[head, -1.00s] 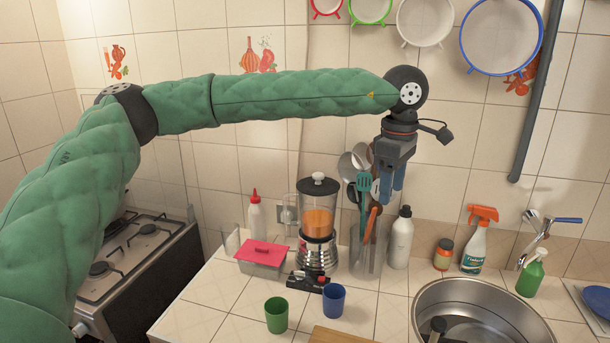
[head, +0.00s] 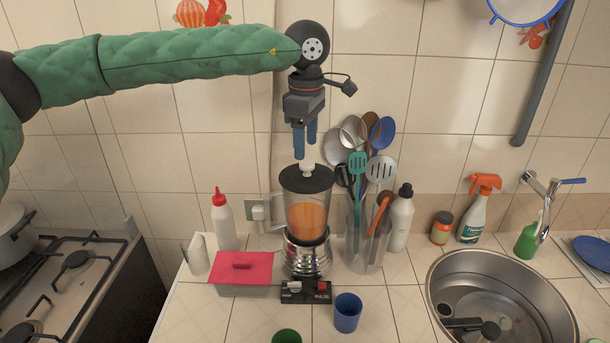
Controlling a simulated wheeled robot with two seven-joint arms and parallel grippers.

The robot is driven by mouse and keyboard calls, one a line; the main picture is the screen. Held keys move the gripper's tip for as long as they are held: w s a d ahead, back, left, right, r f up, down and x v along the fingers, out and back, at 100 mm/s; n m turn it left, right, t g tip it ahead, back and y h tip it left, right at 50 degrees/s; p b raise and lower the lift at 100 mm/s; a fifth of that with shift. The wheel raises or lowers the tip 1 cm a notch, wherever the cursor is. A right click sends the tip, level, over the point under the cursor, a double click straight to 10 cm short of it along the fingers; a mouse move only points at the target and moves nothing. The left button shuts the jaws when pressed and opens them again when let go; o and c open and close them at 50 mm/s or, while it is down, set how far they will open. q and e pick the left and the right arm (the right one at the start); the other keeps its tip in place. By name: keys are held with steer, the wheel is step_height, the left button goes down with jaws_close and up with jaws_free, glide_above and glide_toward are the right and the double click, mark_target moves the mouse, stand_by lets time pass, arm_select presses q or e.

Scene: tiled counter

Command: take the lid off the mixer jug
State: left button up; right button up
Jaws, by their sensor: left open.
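The mixer stands upright on the tiled counter, with a clear mixer jug (head: 307,222) holding something orange on a silver base (head: 307,260). A black lid (head: 306,181) with a small white knob (head: 307,169) sits on top of the jug. My left gripper (head: 305,156) points down just above the knob, with its blue fingers apart and nothing between them. A small gap seems to separate the fingertips from the knob. My right gripper does not show.
A holder with several utensils (head: 367,245) stands close on the right of the mixer, its spoons reaching lid height. A red-lidded box (head: 241,268) and a bottle with a red cap (head: 224,222) stand left. A blue cup (head: 347,312) is in front; a sink (head: 440,290) lies right.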

mark_target(308, 162)
arm_select(q)
steer(key=f, duration=0.1)
steer(key=w+f, duration=0.1)
steer(key=shift+w+d+f+p, duration=0.1)
steer(key=shift+d+f+p, duration=0.2)
steer(key=shift+d, duration=0.1)
steer(key=shift+a+f, duration=0.25)
steer(key=shift+f, duration=0.3)
steer(key=shift+a+f, duration=0.2)
steer(key=shift+f, duration=0.3)
steer(key=shift+s+f, duration=0.15)
steer(key=shift+s, duration=0.05)
steer(key=shift+w+d+f, duration=0.1)
steer(key=shift+d+f, duration=0.1)
steer(key=shift+d, duration=0.05)
steer(key=shift+a, duration=0.2)
steer(key=c, duration=1)
steer(key=shift+d, duration=0.1)
steer(key=shift+c, duration=0.4)
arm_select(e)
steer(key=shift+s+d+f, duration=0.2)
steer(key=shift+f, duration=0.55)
arm_select(q)
steer(key=shift+r, duration=0.15)
